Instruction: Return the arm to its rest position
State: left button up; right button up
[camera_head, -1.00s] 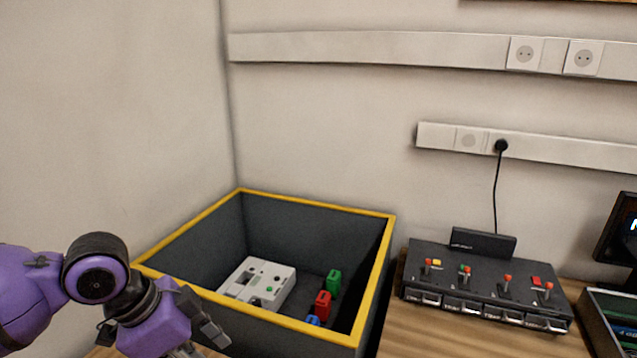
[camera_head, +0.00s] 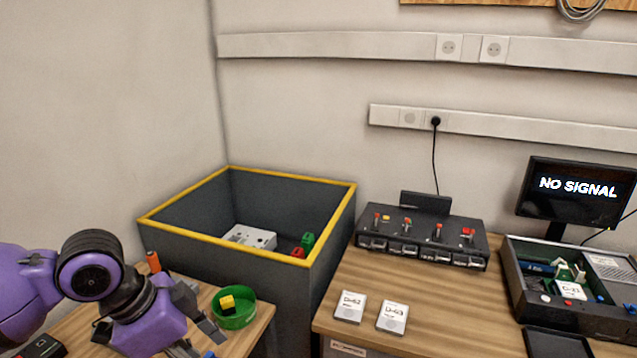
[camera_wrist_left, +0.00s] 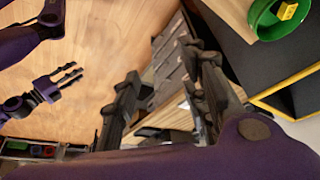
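My left gripper (camera_head: 205,340) is at the lower left of the head view, at the end of my purple arm, beside a green round container (camera_head: 237,318) with a yellow block (camera_head: 227,303) in it. In the left wrist view its two dark fingers (camera_wrist_left: 168,98) stand apart with nothing held between them. My right gripper (camera_wrist_left: 72,77) shows at the left of the left wrist view. Its fingers are parted and empty. It is outside the head view.
A dark yellow-rimmed bin (camera_head: 333,212) stands behind the left table. A black switch panel (camera_head: 425,238), two white labelled cards (camera_head: 350,307), an open device case (camera_head: 517,292) and a monitor (camera_head: 577,192) occupy the right table. A gap separates the tables.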

pick_arm(q)
jog(key=w+d+t+h, duration=0.25)
jog(key=w+t, duration=0.25)
jog(key=w, duration=0.6)
jog(key=s+d+f+n+t+p, duration=0.2)
jog(key=s+f+n+t, duration=0.2)
jog(key=f, duration=0.5)
jog(key=s+a+f+n+y+p, duration=0.1)
jog(key=s+f+n+y, duration=0.1)
jog(key=s+f, duration=0.4)
jog(key=s+a+f+n+g+y+p, duration=0.1)
jog(key=s+f, duration=0.6)
jog(key=s, duration=0.8)
jog(key=s+a+f+n+g+y+p, duration=0.1)
jog(key=s+a+f+n+y, duration=0.2)
jog(key=s, duration=0.8)
notch_tip(320, 180, down, 4)
jog(key=n, duration=0.2)
jog(key=shift+s+r+n, duration=0.2)
jog(key=shift+s+n, duration=0.05)
jog(key=shift+n, duration=0.05)
pick_arm(e)
jog(key=r, duration=0.3)
jog(key=w+a+r, duration=0.1)
jog(key=r, duration=0.1)
jog(key=shift+r, duration=0.15)
jog(key=shift+w+a+r+t, duration=0.15)
jog(key=shift+w+t, duration=0.15)
jog(key=shift+w, duration=0.15)
